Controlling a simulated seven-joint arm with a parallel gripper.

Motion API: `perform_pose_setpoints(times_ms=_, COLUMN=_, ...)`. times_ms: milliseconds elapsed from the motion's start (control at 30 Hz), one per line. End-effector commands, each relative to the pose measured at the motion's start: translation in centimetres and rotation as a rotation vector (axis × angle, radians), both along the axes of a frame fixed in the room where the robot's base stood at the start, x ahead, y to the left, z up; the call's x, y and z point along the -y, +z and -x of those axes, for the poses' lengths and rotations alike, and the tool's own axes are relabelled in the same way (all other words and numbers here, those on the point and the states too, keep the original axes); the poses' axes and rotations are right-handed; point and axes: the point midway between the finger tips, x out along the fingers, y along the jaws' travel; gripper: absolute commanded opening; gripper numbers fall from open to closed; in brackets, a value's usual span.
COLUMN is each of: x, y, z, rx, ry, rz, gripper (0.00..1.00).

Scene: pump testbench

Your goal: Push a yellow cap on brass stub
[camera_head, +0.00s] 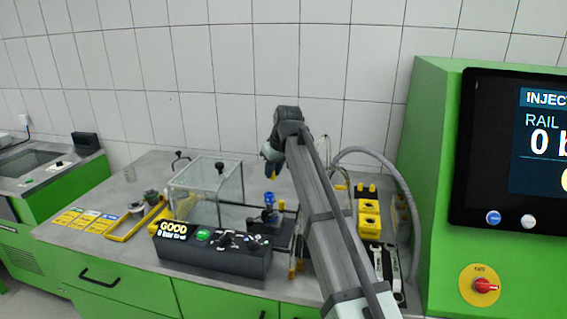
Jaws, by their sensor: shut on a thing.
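My gripper (271,168) is at the end of my raised arm, above the back of the bench, right of the clear box. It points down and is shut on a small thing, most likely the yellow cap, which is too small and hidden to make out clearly. Brass-coloured fittings (294,268) stand near the front of the bench, partly beside my arm. I cannot tell which of them is the brass stub. My gripper is apart from them, higher and farther back.
A clear box (205,190) and a black control panel (212,255) reading GOOD stand left of my arm. A blue-topped fitting (269,200) is below my gripper. Yellow blocks (369,220) and a grey hose (385,165) lie right. A green cabinet (430,150) bounds the right side.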

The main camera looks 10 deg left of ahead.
Motion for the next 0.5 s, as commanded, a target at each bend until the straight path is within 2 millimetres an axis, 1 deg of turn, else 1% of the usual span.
perform_pose_setpoints(times_ms=33, x=0.2, y=-0.3, z=0.7, rx=0.0, ry=0.02, rz=0.0, gripper=0.0)
perform_pose_setpoints(times_ms=67, x=0.3, y=-0.4, z=0.8, rx=0.0, ry=0.031, rz=0.0, gripper=0.0)
perform_pose_setpoints(times_ms=267, x=0.2, y=-0.7, z=0.8, rx=0.0, ry=0.06, rz=0.0, gripper=0.0)
perform_pose_setpoints(times_ms=500, x=0.3, y=-2.1, z=0.8, rx=-0.002, ry=0.059, rz=0.001, gripper=0.0)
